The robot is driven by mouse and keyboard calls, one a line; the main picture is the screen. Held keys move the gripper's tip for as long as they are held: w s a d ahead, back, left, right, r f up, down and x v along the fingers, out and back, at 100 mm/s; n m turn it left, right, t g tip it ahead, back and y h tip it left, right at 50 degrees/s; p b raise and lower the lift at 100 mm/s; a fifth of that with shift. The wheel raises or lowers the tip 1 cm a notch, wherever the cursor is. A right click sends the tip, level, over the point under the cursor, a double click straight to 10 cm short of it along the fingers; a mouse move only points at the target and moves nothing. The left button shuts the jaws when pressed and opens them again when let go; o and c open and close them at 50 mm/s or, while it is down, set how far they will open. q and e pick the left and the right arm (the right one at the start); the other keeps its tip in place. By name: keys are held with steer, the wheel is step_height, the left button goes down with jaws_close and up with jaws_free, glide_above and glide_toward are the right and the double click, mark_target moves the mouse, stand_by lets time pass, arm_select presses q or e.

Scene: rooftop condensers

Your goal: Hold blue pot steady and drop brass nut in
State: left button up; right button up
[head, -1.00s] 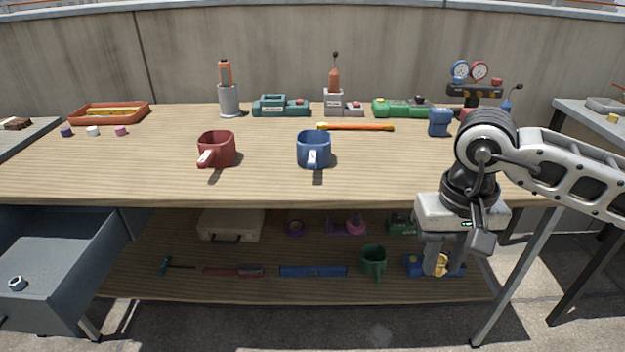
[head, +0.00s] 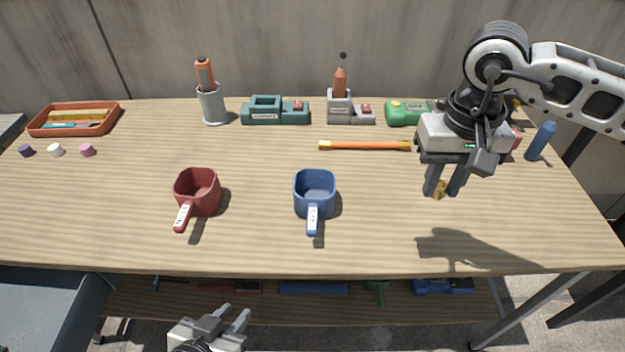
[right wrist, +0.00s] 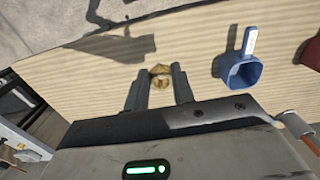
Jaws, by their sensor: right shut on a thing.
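The blue pot (head: 315,195) stands upright on the bench, its handle pointing toward me; it also shows in the right wrist view (right wrist: 241,70). My right gripper (head: 442,192) is shut on the brass nut (head: 439,189) and holds it above the bench, to the right of the pot. In the right wrist view the nut (right wrist: 160,76) sits between the fingertips. My left gripper (head: 236,312) is low in front of the bench's front edge, left of the pot and apart from it. Its two fingers stand apart with nothing visible between them.
A red pot (head: 198,190) stands left of the blue one. An orange stick (head: 365,146) lies behind. Chargers, a tool holder (head: 212,105) and an orange tray (head: 75,120) line the back. The bench between the blue pot and my right gripper is clear.

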steer(key=shift+s, duration=0.25)
steer(key=shift+w, duration=0.1)
steer(key=w+a+r+m, duration=0.2)
steer(key=w+a, duration=0.4)
steer(key=a, duration=0.4)
steer(key=w+a+r+m, duration=0.1)
steer(key=w+a+r, duration=0.1)
steer(key=w+a, duration=0.55)
step_height(320, 180, down, 11)
steer(key=s+a, duration=0.1)
steer(key=shift+s+a, duration=0.35)
steer(key=shift+f, duration=0.1)
step_height(320, 180, up, 12)
